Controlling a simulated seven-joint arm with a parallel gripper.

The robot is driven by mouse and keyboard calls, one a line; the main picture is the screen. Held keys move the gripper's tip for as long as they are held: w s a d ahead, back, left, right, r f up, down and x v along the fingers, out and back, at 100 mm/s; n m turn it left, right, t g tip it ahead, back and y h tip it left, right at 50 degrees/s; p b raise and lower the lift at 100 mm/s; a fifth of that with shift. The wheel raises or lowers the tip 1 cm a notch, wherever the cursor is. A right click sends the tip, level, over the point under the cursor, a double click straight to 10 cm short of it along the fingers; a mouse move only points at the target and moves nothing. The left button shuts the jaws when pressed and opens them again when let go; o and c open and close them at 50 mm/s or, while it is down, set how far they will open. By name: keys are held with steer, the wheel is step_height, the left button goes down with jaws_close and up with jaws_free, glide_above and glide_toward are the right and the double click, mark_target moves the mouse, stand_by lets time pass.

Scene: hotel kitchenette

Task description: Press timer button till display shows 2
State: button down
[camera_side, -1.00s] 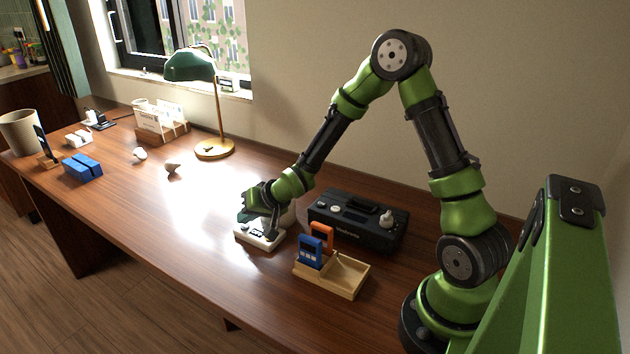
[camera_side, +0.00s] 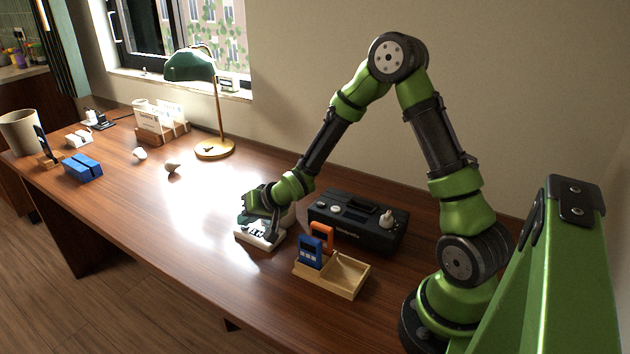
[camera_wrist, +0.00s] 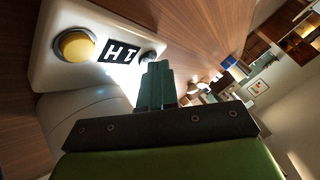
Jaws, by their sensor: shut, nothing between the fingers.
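A white device (camera_side: 246,240) sits on the desk under my gripper (camera_side: 264,220). In the wrist view the white device (camera_wrist: 48,72) has a round yellow button (camera_wrist: 75,45), a black-and-white panel (camera_wrist: 120,52) reading like "HI", and a small dark knob (camera_wrist: 148,56). My shut, empty gripper (camera_wrist: 158,68) has its fingertips close beside the knob, away from the yellow button; I cannot tell whether they touch. A blue timer-like unit (camera_side: 310,252) with a small dark screen stands upright in a wooden tray (camera_side: 347,290); its reading is too small to tell.
An orange unit (camera_side: 322,233) stands behind the blue one. A black box with knobs (camera_side: 357,220) stands right of my gripper. Further left are a lamp (camera_side: 190,66), a card holder (camera_side: 163,132), small white objects (camera_side: 139,154) and a blue block (camera_side: 82,168).

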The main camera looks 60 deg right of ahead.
mark_target(249, 228)
steer(key=shift+r, duration=0.65)
steer(key=shift+r, duration=2.55)
stand_by(0.7)
step_height(249, 228, up, 4)
steer(key=shift+f, duration=0.1)
stand_by(0.4)
steer(key=shift+f, duration=4.4)
